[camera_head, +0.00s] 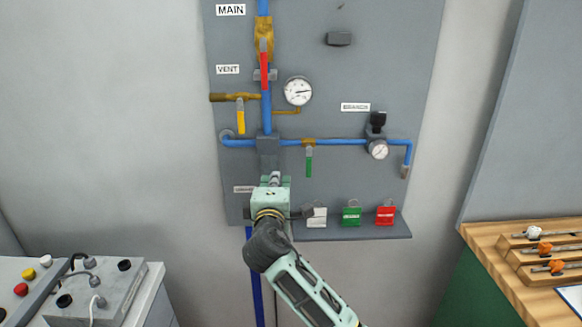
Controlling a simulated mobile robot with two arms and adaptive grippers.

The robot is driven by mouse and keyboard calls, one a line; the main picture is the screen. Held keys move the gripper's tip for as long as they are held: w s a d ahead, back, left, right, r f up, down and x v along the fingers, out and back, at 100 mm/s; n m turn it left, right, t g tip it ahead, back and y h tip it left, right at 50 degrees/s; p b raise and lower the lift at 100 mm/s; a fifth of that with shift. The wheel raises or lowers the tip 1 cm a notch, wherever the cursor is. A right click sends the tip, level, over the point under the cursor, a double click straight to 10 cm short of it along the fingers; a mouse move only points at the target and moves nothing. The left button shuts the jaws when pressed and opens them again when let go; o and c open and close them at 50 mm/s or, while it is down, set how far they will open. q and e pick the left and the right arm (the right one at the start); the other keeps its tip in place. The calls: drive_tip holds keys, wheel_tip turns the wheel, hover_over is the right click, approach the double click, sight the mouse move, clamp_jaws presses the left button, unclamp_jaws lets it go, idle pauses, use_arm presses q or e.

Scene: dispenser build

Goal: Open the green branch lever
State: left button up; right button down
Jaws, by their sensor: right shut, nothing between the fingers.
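The green branch lever (309,161) hangs straight down from a small brass valve on the horizontal blue pipe (338,142), so it stands across the pipe. My right gripper (273,180) is in front of the panel, below and left of the green lever and apart from it in the picture. It is shut and empty; its fingers are partly hidden by its own body. My left gripper is not in view.
The grey panel (400,60) also carries a red lever (264,70), a yellow lever (241,120), a round gauge (298,91) and a regulator (378,149). White, green (351,216) and red (386,215) tags hang below. A wooden bench (490,238) stands right, control boxes (95,295) left.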

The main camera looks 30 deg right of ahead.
sight(309, 161)
drive_tip(key=w+d+p, duration=0.2)
drive_tip(key=d+p, duration=0.1)
drive_tip(key=d, duration=0.3)
drive_tip(key=shift+w+d, duration=0.15)
drive_tip(key=shift+w+f, duration=0.1)
